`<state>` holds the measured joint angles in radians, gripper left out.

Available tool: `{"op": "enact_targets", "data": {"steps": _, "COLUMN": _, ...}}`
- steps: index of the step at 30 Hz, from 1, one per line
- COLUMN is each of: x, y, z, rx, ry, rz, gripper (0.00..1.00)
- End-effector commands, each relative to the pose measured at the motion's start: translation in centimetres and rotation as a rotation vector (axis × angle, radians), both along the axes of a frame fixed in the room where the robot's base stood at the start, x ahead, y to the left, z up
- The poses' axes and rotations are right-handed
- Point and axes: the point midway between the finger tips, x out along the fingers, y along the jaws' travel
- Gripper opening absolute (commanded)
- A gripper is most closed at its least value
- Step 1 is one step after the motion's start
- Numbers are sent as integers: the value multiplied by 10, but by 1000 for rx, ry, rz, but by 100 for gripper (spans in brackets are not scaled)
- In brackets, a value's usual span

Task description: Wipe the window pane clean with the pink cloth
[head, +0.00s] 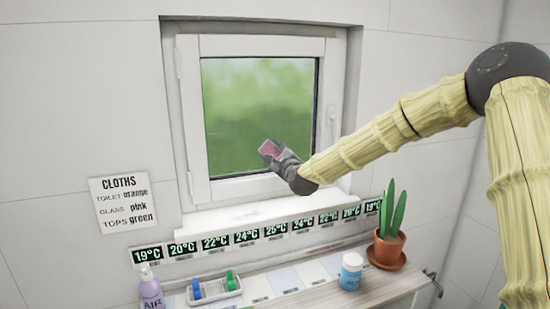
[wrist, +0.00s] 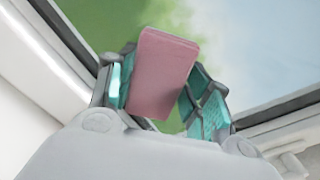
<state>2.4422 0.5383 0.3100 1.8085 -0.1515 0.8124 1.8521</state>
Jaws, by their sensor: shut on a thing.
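The window pane (head: 235,105) is set in a white frame and shows blurred green. In the wrist view the pane (wrist: 268,50) has a pale, hazy area at the right. My gripper (head: 275,153) is in front of the lower right part of the pane. It is shut on the pink cloth (head: 269,147), a folded block that also shows between the two teal-lined fingers in the wrist view (wrist: 160,72). I cannot tell whether the cloth touches the glass.
A white sill (head: 255,213) lies below the window. A cloth sign (head: 123,198) hangs left.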

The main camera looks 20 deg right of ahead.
Motion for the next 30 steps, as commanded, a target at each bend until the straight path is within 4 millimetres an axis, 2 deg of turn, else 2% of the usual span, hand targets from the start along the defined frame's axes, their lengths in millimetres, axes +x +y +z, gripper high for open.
{"op": "enact_targets", "data": {"steps": 30, "x": -2, "y": 38, "z": 0, "rx": -1, "ry": -1, "rz": 1, "gripper": 30}}
